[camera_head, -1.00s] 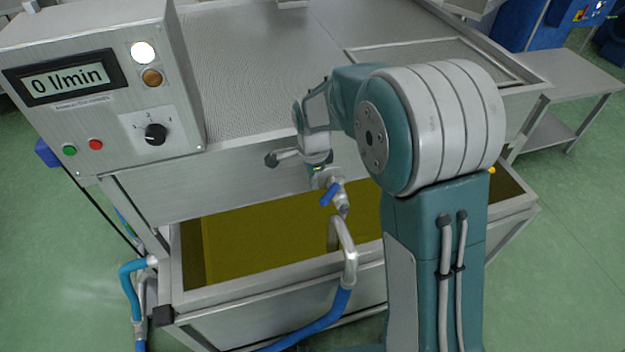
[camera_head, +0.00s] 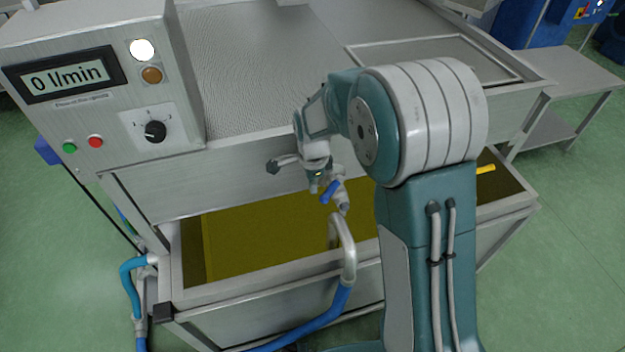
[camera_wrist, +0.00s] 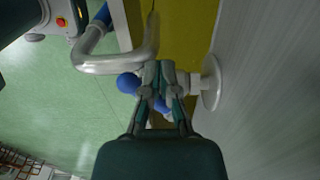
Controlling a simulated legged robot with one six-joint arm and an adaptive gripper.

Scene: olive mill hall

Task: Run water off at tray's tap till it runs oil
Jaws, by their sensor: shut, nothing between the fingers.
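The tray (camera_head: 275,240) under the machine holds a yellow-green liquid. A tap with a blue handle (camera_head: 329,192) sticks out of the machine's front wall above the tray, its spout over the liquid. My gripper (camera_head: 315,188) is just left of and above the blue handle. In the wrist view my gripper (camera_wrist: 158,75) is shut and empty in front of the tap. Parts of the blue handle (camera_wrist: 128,83) show on both sides of the fingers. The tap's round flange (camera_wrist: 211,83) shows to the right. I cannot tell whether the fingers touch the handle.
A control box (camera_head: 100,95) at left has a display reading 0 l/min, a lit white lamp, a knob and two buttons. A bent metal pipe (camera_head: 347,245) with a blue hose arches over the tray's front rim. A yellow handle (camera_head: 486,169) shows at right.

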